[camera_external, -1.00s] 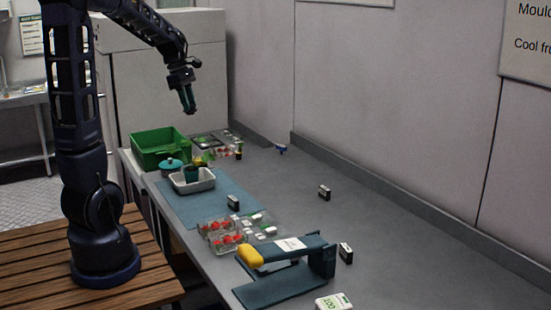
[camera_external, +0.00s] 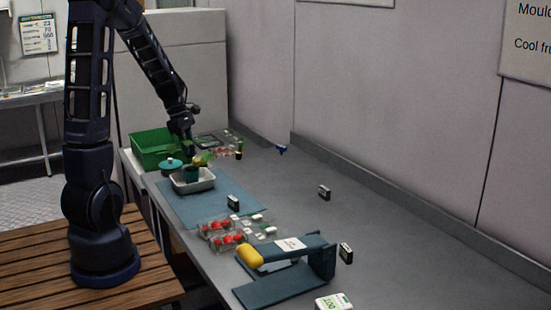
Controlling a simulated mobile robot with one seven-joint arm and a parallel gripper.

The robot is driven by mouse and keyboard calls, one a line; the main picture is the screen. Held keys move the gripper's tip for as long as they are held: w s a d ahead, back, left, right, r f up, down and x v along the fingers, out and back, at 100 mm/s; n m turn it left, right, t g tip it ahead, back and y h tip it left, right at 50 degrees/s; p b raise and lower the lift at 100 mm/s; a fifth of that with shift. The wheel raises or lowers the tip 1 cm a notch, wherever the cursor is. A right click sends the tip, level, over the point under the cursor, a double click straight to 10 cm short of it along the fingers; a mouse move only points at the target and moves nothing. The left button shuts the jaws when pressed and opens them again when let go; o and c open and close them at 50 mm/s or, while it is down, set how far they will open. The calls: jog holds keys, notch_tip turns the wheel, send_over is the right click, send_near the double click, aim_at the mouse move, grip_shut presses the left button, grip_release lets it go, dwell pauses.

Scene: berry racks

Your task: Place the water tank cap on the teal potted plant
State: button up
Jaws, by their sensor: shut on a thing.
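A teal pot (camera_external: 191,175) stands in a white tray (camera_external: 206,185) on the blue mat. Green and yellow leaves (camera_external: 204,160) show just above and behind it. My gripper (camera_external: 189,149) points down just above and behind the pot, in front of the green crate. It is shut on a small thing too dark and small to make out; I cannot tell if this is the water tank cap. A round teal item with a knob on top (camera_external: 170,165) sits left of the pot. I cannot tell whether the held thing touches the plant.
A green crate (camera_external: 150,150) stands behind the pot. Punnets of red berries (camera_external: 222,238) and a blue and yellow device (camera_external: 290,250) are nearer. The right side of the grey counter is mostly clear.

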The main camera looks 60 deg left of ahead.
aim_at(189, 156)
jog(key=shift+f, duration=2.25)
jog(key=shift+f, duration=0.15)
jog(key=o, duration=0.9)
jog(key=shift+o, duration=0.2)
jog(key=v, duration=1.2)
